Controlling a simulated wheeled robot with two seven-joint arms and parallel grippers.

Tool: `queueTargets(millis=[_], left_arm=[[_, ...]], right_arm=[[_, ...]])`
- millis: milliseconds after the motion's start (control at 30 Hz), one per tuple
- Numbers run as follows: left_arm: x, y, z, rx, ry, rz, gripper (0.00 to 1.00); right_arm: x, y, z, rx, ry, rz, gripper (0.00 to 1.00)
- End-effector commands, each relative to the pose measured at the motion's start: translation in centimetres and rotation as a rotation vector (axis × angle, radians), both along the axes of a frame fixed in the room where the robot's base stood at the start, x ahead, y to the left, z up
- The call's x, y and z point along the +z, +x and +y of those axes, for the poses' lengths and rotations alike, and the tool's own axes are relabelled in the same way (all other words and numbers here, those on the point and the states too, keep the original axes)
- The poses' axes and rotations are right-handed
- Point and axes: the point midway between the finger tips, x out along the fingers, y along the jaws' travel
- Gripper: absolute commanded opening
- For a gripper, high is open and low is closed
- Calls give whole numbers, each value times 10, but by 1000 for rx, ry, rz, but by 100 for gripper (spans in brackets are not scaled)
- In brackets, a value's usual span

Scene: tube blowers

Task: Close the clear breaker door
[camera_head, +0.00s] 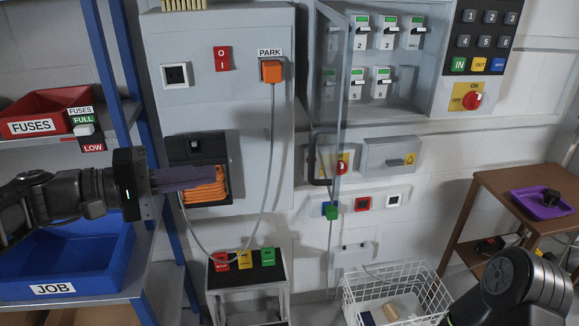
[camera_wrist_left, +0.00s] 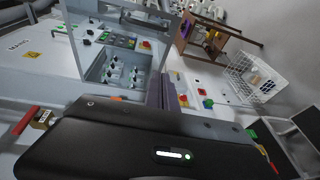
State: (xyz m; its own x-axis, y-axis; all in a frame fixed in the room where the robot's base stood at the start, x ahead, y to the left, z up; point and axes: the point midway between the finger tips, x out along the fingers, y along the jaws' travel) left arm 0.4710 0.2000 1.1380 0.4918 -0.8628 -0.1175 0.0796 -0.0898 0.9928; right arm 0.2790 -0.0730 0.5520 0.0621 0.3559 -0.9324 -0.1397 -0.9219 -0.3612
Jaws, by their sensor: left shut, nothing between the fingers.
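The clear breaker door (camera_head: 340,95) stands swung open at the left side of the grey breaker box (camera_head: 399,92), its edge towards me, with a dark handle (camera_head: 313,165) low on it. Inside the box are several white breakers with green marks. In the left wrist view the clear door's frame (camera_wrist_left: 71,42) shows beside the open breaker box (camera_wrist_left: 122,72). My left gripper (camera_head: 212,174) is shut and empty, pointing right in front of the grey panel, left of the door and apart from it. My right gripper is out of view; only part of that arm shows at bottom right.
A grey panel (camera_head: 220,110) with a PARK plug (camera_head: 271,71) and hanging cable stands left of the door. A keypad panel (camera_head: 482,60) adjoins the box. A white wire basket (camera_head: 400,297) and a brown table (camera_head: 512,205) stand lower right. Blue shelving is at left.

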Motion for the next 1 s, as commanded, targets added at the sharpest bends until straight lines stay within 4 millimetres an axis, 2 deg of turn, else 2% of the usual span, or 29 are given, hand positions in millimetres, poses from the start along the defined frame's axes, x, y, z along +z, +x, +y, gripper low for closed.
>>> queueTargets(millis=[33, 100, 233, 700, 1000], left_arm=[[13, -9, -6, -51, -38, -24, 0], [25, -23, -13, -115, -77, -50, 0], [29, -34, -18, -167, -90, -69, 0], [28, -33, -20, -165, -84, -68, 0], [30, -29, -30, -162, -79, -68, 0]], right_arm=[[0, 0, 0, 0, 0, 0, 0], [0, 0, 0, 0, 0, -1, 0], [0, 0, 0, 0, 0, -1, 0], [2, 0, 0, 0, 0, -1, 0], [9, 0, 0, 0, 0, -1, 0]])
